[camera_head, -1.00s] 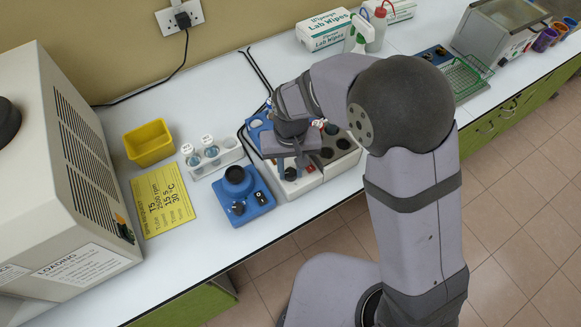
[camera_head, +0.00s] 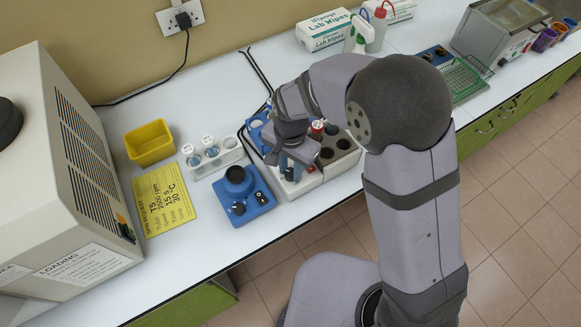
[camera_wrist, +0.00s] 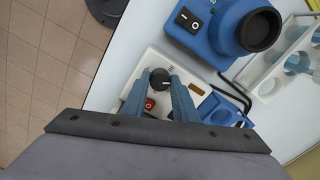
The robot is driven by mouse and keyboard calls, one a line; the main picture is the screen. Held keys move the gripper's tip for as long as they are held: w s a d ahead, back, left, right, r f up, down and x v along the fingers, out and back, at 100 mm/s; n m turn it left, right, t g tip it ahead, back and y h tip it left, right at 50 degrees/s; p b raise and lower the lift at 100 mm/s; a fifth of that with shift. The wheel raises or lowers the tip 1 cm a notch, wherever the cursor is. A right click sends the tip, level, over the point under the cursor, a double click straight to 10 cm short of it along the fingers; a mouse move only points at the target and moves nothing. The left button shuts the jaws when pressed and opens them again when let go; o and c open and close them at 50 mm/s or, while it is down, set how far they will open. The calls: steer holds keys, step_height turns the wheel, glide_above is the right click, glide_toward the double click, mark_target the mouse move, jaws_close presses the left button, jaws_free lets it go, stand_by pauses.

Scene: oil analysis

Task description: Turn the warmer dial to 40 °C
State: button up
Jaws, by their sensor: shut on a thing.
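The warmer (camera_head: 345,166) is a light block with dark round wells, right of the blue mixer. My gripper (camera_head: 292,168) is down at the warmer's front left corner. In the wrist view my gripper (camera_wrist: 159,84) has its two blue-grey fingers on either side of the dial, shut on it. A pale pointer mark shows faintly on the dial; the scale is too small to read. In the head view the gripper hides the dial.
The blue mixer (camera_head: 240,190) stands close to the left. A white rack (camera_head: 215,158) with capped vials stands behind it. A red-capped vial (camera_head: 317,128) is by the warmer's wells. A yellow card (camera_head: 163,196) appears to read 30 °C. The table's front edge is near.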

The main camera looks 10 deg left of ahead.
mark_target(291, 172)
steer(key=shift+m, duration=0.5)
steer(key=o, duration=1)
steer(key=shift+o, duration=0.2)
steer(key=shift+r+b, duration=1.05)
steer(key=shift+r, duration=2.7)
